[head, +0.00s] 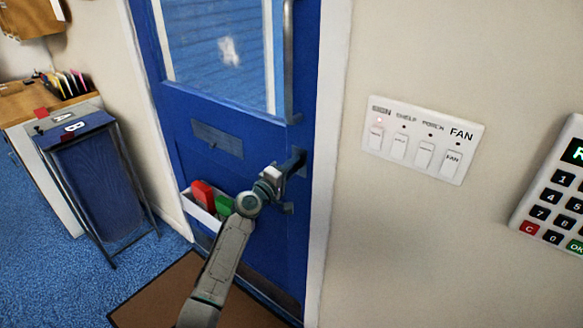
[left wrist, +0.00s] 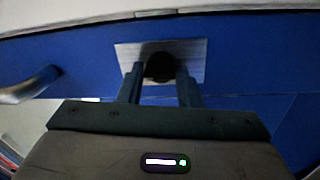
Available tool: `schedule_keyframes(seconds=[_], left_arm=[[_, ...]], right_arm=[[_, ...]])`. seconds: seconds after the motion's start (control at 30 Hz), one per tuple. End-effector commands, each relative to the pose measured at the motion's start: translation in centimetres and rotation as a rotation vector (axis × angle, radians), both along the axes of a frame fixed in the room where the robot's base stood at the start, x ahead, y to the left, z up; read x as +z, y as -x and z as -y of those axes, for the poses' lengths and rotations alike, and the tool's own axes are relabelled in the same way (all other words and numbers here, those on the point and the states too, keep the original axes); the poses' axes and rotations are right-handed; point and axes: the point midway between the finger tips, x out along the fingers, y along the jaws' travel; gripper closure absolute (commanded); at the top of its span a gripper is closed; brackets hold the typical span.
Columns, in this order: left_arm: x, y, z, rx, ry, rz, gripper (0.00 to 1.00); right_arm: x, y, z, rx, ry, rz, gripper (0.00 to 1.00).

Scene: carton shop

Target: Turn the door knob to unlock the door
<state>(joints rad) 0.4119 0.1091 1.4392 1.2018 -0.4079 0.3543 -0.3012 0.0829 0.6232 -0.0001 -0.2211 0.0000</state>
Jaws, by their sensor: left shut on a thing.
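The blue door (head: 262,205) with a window in its upper half stands in the middle of the head view. My left gripper (head: 290,168) reaches the door's right edge and mostly hides the knob there. In the left wrist view the dark round knob (left wrist: 159,67) sits in front of a silver plate (left wrist: 188,52). The two fingers of my left gripper (left wrist: 160,88) are on either side of the knob and shut on it. The door looks closed in its white frame. My right gripper is in neither view.
A vertical pull handle (head: 289,60) is above the knob; a metal bar (left wrist: 30,87) shows in the wrist view. A switch panel (head: 422,138) and keypad (head: 557,190) are on the right wall. A holder (head: 199,211) with red and green items is on the door. A brown mat (head: 150,300) lies below.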

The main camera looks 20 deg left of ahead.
Motion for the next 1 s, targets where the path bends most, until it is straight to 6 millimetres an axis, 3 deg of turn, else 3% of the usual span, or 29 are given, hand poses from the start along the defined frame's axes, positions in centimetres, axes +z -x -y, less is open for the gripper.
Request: schedule_keyframes(seconds=[0.4,0.43,0.5,0.83,1.0], left_arm=[[-0.2,0.0,0.0,0.000,0.006,-0.004,0.91],[-0.2,0.0,0.0,0.000,0.006,-0.004,0.63],[-0.2,0.0,0.0,0.000,0.006,-0.004,0.49],[-0.2,0.2,-0.1,0.000,0.004,-0.004,0.49],[-0.5,2.2,-0.9,0.000,0.002,-0.004,0.49]], right_arm=[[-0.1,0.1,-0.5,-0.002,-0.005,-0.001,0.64],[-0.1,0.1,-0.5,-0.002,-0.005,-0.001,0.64],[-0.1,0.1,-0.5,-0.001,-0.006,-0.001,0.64],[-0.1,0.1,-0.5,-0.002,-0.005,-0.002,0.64],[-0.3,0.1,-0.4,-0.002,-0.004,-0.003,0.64]])
